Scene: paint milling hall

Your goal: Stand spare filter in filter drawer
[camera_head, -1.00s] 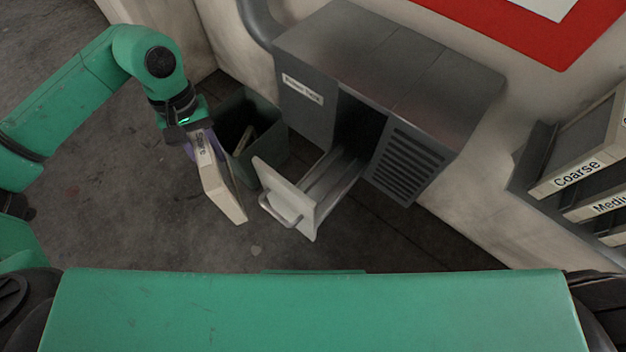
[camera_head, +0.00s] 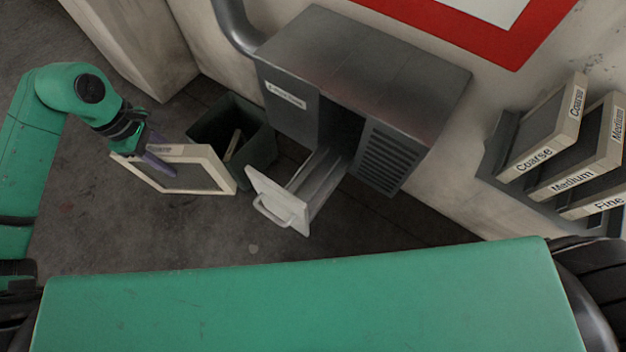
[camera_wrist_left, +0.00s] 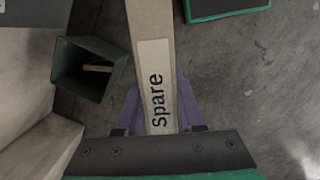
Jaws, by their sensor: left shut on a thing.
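The spare filter (camera_head: 224,171) is a flat cream frame with a dark panel. My left gripper (camera_head: 153,158) is shut on one edge of it and holds it in the air, left of the open drawer. In the left wrist view the filter's edge (camera_wrist_left: 152,30) carries a label reading "Spare", between the purple fingers (camera_wrist_left: 158,108). The filter drawer (camera_head: 283,204) is pulled out of the grey cabinet, its pale front with a handle facing toward me. I see no filter in the visible part of the drawer. My right gripper is not in view.
A dark bin (camera_head: 258,150) with a pale object in it stands between the filter and the grey cabinet (camera_head: 360,55). It also shows in the left wrist view (camera_wrist_left: 88,88). A wall rack at right holds filters labelled Coarse (camera_head: 533,159), Medium and Fine.

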